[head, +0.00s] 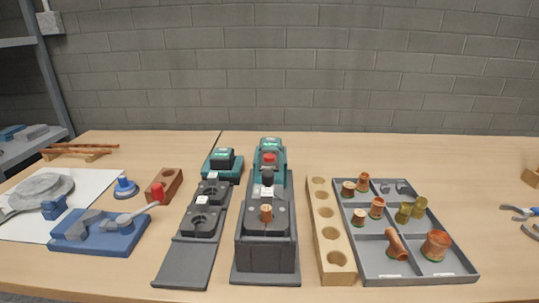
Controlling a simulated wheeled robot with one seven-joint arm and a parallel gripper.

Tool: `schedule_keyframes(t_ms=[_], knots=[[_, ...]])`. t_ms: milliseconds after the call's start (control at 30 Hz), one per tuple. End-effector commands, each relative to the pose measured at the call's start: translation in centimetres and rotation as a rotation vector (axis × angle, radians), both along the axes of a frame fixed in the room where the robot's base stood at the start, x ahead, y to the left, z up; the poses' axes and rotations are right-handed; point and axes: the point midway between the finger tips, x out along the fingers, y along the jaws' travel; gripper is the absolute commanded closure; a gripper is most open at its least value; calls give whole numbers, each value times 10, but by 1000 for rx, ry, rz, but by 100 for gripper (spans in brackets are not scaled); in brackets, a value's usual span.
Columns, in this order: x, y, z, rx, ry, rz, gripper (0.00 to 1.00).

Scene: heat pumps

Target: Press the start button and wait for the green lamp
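A teal control box (281,158) stands at the back end of a dark grey fixture (266,258) in the middle of the bench. A red round part (269,158) sits on top of this box; I cannot tell whether it is a button or a lamp. No part is clearly a start button, and no lit green lamp can be made out. A black upright part (267,177) stands in front of the red one. A small copper fitting (266,213) stands upright in the fixture nearer the front. My gripper is not in view.
A second dark fixture (185,264) with a teal box (233,171) lies to the left. A wooden block with holes (321,213) and a grey tray (421,273) of copper and brass fittings are to the right. A blue bending tool (120,240) lies left. Pliers lie far right.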

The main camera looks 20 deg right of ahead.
Motion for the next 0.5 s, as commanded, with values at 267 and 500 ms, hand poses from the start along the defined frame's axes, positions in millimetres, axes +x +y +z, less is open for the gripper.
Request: schedule_keyframes(t_ms=[267,500], knots=[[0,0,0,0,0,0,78],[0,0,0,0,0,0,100]])
